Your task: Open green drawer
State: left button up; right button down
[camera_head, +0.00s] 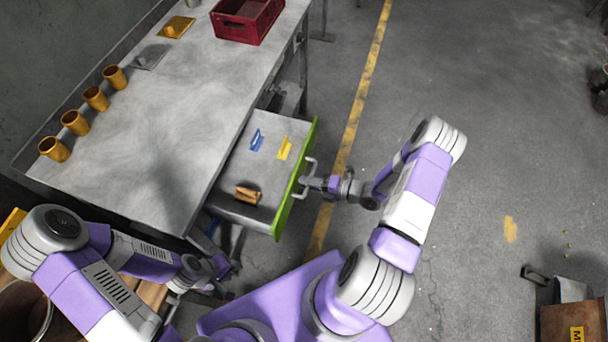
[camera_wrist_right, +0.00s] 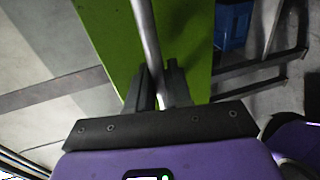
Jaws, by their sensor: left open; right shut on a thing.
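The green drawer (camera_head: 297,177) stands pulled out from under the grey table, its inside showing in the head view. Inside it lie a blue item (camera_head: 257,140), a yellow item (camera_head: 284,148) and a brown item (camera_head: 247,194). My right gripper (camera_head: 308,182) is at the metal handle on the drawer's green front. In the right wrist view its fingers (camera_wrist_right: 158,88) are shut on the handle (camera_wrist_right: 147,40), with the green front (camera_wrist_right: 110,35) behind. My left gripper (camera_head: 226,272) is open and empty, low beside the table's near end, partly hidden by its own arm.
The grey table (camera_head: 165,125) carries several orange cups (camera_head: 96,99), a red crate (camera_head: 246,20) and a yellow plate (camera_head: 176,27). A brown box (camera_head: 574,323) stands at the lower right. The floor right of my right arm is largely clear.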

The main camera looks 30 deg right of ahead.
jog(key=shift+f+v, duration=0.2)
jog(key=shift+v, duration=0.8)
jog(key=shift+f+v, duration=0.2)
jog(key=shift+v, duration=0.75)
jog(key=shift+s+d, duration=0.1)
jog(key=c, duration=1.2)
grip_release()
jog(key=p+v, duration=0.1)
jog(key=v, duration=0.6)
jog(key=shift+s+d, duration=0.15)
jog(key=shift+d, duration=0.05)
jog(key=shift+s, duration=0.1)
